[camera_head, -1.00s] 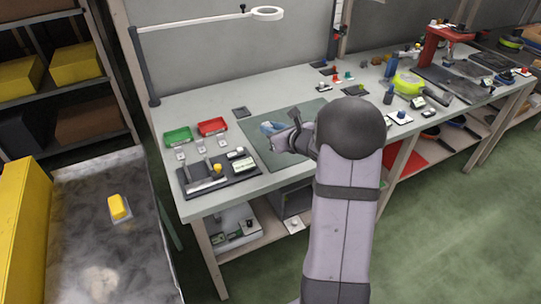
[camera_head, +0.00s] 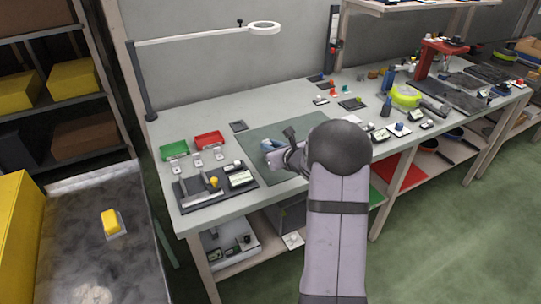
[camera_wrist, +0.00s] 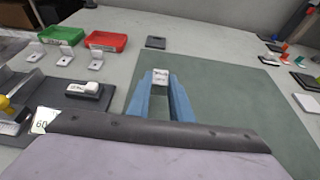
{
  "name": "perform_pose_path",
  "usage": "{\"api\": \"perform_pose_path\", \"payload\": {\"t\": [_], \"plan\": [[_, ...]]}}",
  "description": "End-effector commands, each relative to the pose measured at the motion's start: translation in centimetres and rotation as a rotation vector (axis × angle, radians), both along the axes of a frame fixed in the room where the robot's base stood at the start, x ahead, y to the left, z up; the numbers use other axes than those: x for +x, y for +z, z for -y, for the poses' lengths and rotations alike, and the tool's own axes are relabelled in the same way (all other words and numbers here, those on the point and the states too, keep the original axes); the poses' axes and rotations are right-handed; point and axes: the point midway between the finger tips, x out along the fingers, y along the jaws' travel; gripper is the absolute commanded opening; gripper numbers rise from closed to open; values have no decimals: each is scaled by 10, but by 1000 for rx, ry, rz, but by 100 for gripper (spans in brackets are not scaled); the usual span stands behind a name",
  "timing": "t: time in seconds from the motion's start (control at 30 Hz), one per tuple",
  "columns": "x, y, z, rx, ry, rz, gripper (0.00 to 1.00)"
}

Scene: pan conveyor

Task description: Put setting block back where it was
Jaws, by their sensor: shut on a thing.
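My gripper (camera_wrist: 160,82) has two blue fingers closed on a small block with a white labelled top (camera_wrist: 160,75), taken to be the setting block. The block sits between the fingertips, over the dark green mat (camera_wrist: 215,90) in the wrist view. I cannot tell whether its underside touches the mat. In the head view my gripper (camera_head: 271,146) is over the left part of the mat, and the block cannot be made out there. A small dark square pad (camera_wrist: 156,43) lies beyond the fingertips, on the bench past the mat; it also shows in the head view (camera_head: 239,126).
A green tray (camera_head: 174,150) and a red tray (camera_head: 208,141) stand left of the mat, with several small metal brackets before them. A dark fixture board (camera_head: 206,197) with a yellow knob is at the front left. Bare bench lies behind the mat.

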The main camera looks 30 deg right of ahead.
Motion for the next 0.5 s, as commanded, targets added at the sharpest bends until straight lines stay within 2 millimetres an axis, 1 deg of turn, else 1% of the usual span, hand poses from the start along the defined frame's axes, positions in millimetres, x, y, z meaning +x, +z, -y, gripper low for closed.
{"api": "perform_pose_path", "payload": {"t": [0.17,0.4,0.5], "plan": [[0,-3,0,-1,0,1,0],[0,-30,0,1,1,1,0],[0,-36,0,-2,1,2,0]]}}
